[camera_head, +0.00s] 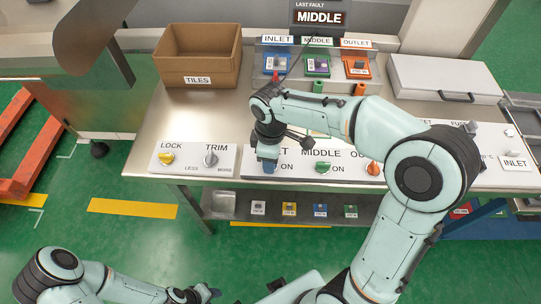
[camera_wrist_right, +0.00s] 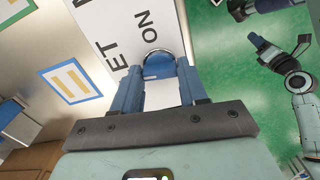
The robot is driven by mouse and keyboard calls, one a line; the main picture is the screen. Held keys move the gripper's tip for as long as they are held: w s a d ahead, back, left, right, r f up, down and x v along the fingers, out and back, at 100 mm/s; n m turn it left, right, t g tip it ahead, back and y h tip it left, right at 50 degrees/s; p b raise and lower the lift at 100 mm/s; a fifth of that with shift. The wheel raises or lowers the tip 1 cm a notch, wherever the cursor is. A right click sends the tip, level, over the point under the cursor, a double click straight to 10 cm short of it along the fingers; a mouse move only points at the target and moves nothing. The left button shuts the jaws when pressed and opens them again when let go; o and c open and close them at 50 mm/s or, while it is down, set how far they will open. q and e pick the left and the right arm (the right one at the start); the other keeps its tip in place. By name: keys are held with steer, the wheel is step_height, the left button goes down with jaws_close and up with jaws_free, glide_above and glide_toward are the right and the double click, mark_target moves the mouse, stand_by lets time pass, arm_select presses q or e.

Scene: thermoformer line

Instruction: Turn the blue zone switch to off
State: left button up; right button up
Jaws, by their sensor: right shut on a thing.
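The blue zone switch (camera_wrist_right: 160,68) is a round knob with a silvery rim on a white panel, beside the word ON in the right wrist view. My right gripper (camera_wrist_right: 160,82) has its two blue fingers on either side of the knob and is shut on it. In the head view my right gripper (camera_head: 268,168) points down at the INLET end of the switch panel (camera_head: 300,153) and hides the blue switch. The knob's exact setting is hard to read. My left gripper (camera_head: 208,293) is low at the front, away from the table; its jaws are too small to judge.
A green switch (camera_head: 323,167) and an orange switch (camera_head: 373,168) sit to the right on the same panel. A LOCK/TRIM panel (camera_head: 192,170) is to the left. A cardboard TILES box (camera_head: 198,79) and a grey case (camera_head: 445,78) stand behind. Small tagged items line the lower shelf.

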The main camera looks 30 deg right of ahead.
arm_select(q)
steer(key=shift+w+r, duration=0.1)
steer(key=shift+r, duration=0.05)
arm_select(e)
steer(key=shift+n, duration=0.6)
steer(key=o, duration=1.1)
steer(key=shift+c, duration=0.2)
steer(key=shift+r, duration=0.1)
arm_select(q)
steer(key=shift+w+r+p, duration=1)
steer(key=shift+w+r, duration=0.2)
steer(key=shift+r, duration=0.05)
arm_select(e)
step_height(320, 180, up, 13)
steer(key=shift+r, duration=0.15)
arm_select(q)
steer(key=shift+s, duration=0.1)
